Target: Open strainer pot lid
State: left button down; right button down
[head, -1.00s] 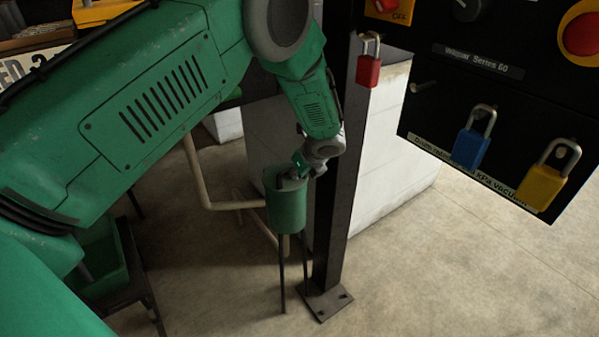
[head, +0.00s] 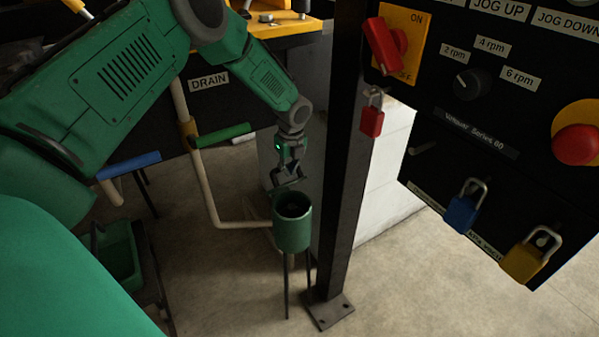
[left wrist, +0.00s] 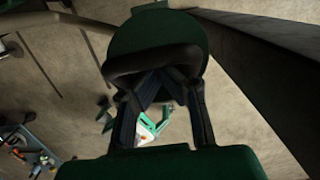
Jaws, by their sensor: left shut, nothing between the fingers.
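The green strainer pot (head: 292,232) stands on thin dark legs beside the black post. In the left wrist view a round green lid (left wrist: 158,30) with a thick dark bar handle lies just beyond the fingertips. My left gripper (head: 289,176) is just above the pot's back rim, shut and empty, close to the lid; contact cannot be told. It also shows in the left wrist view (left wrist: 160,84). My right gripper is not in view.
The black post (head: 346,180) stands close right of the pot. The control panel (head: 480,120) with padlocks (head: 466,208) hangs at the right. Pipes with a green lever (head: 222,135) and a blue lever (head: 128,165) are at the left. The front floor is clear.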

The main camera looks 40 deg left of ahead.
pick_arm(q)
jog(key=a, duration=0.1)
jog(key=w+a+r, duration=0.1)
jog(key=shift+a+b, duration=0.3)
jog(key=shift+b, duration=0.05)
jog(key=shift+w+a+r+b, duration=0.1)
jog(key=shift+w+a+b, duration=0.15)
jog(key=shift+a, duration=0.4)
jog(key=shift+w+a+r+b, duration=0.1)
jog(key=shift+w+a, duration=0.15)
jog(key=shift+a, duration=0.35)
